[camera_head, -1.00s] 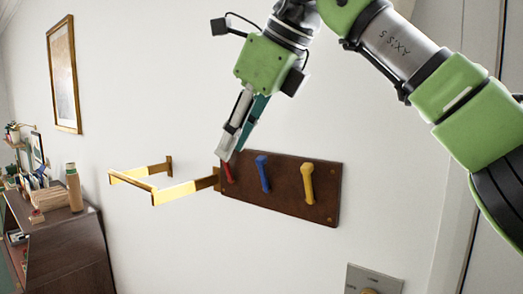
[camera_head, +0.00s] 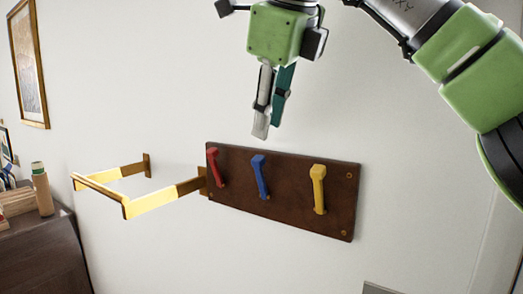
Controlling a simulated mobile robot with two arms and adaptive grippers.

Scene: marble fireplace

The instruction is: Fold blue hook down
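The blue hook (camera_head: 260,176) is the middle of three hooks on a dark brown wooden board (camera_head: 288,208) fixed to the wall. Its thick head is at the top and its narrower stem runs down along the board. My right gripper (camera_head: 268,130) hangs fingers down, just above the board's top edge and slightly right of the blue hook's head. It appears apart from the hook and holds nothing visible. Its pale and teal fingers lie close together, partly overlapping, so its opening is unclear. My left gripper is out of view.
A red hook (camera_head: 216,168) is left of the blue one and a yellow hook (camera_head: 318,190) is right of it. A brass rail frame (camera_head: 150,200) juts out left of the board. A dark cabinet (camera_head: 40,255) stands at the left. The wall above is clear.

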